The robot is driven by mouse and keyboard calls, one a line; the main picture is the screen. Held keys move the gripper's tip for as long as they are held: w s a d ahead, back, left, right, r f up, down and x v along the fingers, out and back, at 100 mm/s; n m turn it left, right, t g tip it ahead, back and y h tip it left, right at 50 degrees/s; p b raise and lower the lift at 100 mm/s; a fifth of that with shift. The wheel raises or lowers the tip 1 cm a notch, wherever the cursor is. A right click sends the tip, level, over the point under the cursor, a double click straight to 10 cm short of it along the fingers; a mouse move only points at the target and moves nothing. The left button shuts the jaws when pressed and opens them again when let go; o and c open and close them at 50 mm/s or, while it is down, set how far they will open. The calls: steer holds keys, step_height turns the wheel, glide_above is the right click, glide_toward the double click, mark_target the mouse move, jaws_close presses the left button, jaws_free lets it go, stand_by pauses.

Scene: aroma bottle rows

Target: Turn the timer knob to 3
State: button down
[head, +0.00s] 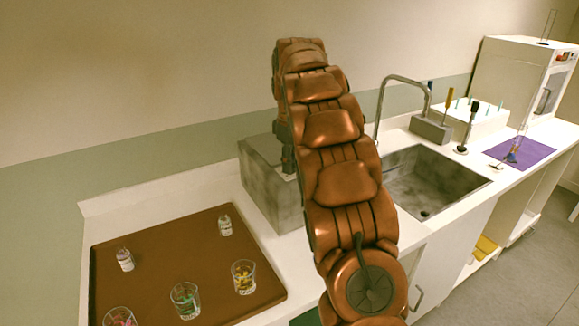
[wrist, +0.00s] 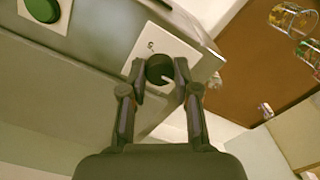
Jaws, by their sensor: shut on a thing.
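The timer knob (wrist: 157,68) is dark and round, on a white plate (wrist: 145,47) with a small numeral-like mark at its upper left. My gripper (wrist: 164,74) has one finger on each side of the knob and is shut on it. A pale mark shows near the knob's lower right. The plate's lower part is hidden by the fingers, and I cannot read the setting. In the head view, the grey box-shaped device (head: 268,187) stands behind my arm. My gripper and the knob are hidden there.
A green button (wrist: 41,10) sits on another white plate beside the knob. A brown tray (head: 160,262) with glasses and small bottles lies left of the device. A sink (head: 425,180) with a tall faucet (head: 400,80) is to the right. A purple mat (head: 535,150) lies farther right.

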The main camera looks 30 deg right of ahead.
steer(key=m+b, duration=0.1)
steer(key=m, duration=0.5)
steer(key=m+b, duration=0.1)
steer(key=m, duration=0.5)
steer(key=shift+b, duration=0.3)
steer(key=m+b, duration=0.1)
steer(key=m, duration=0.4)
steer(key=m+b, duration=0.1)
steer(key=m, duration=0.5)
steer(key=shift+b, duration=0.3)
steer(key=shift+r, duration=0.1)
steer(key=c, duration=0.8)
jaws_free()
steer(key=shift+c, duration=0.2)
